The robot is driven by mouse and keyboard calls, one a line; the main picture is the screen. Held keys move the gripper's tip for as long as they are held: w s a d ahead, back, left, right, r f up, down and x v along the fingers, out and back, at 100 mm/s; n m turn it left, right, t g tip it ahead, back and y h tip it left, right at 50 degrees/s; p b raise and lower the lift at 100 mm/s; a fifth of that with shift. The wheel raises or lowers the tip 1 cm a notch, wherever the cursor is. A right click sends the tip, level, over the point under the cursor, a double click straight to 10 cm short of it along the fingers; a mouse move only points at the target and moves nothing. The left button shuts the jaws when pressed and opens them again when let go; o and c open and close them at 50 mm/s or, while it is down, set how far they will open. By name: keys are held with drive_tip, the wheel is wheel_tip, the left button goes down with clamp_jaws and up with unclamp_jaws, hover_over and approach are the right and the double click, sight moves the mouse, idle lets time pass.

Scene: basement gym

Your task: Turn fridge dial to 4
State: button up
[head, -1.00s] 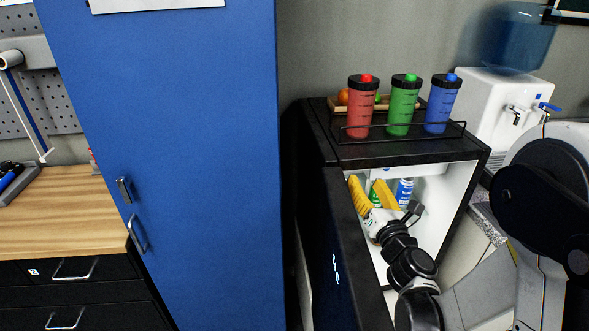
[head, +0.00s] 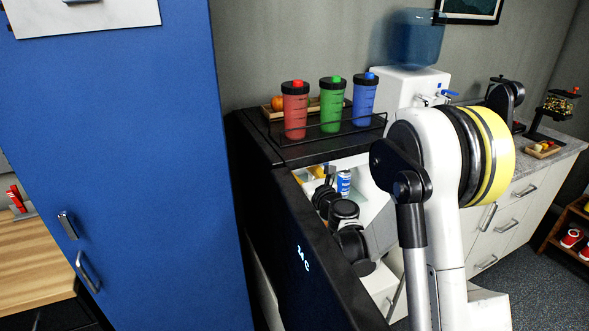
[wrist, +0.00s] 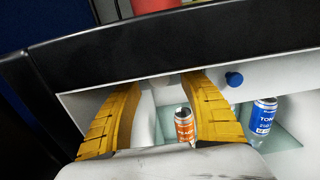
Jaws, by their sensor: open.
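The black fridge (head: 255,138) stands open, its door (head: 285,235) swung toward me with a lit display. In the wrist view, a small round blue knob (wrist: 234,79) sits under the fridge's front top edge, against the white interior; it looks like the dial. No numbers or pointer can be read on it. My gripper (wrist: 160,80) is open and empty at the fridge opening, its yellow fingers spread and pointing up toward that edge. The knob is to the right of the right finger, apart from it.
An orange-labelled can (wrist: 184,125) and a blue-labelled can (wrist: 263,115) stand inside below the knob. Red (head: 295,112), green (head: 331,105) and blue (head: 364,100) bottles stand in a rack on the fridge. A blue cabinet (head: 130,150) is at left.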

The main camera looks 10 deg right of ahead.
drive_tip(key=shift+w+a, duration=0.2)
drive_tip(key=shift+w, duration=0.65)
clamp_jaws()
drive_tip(key=shift+m+b, duration=0.35)
drive_tip(key=shift+m, duration=1.25)
unclamp_jaws()
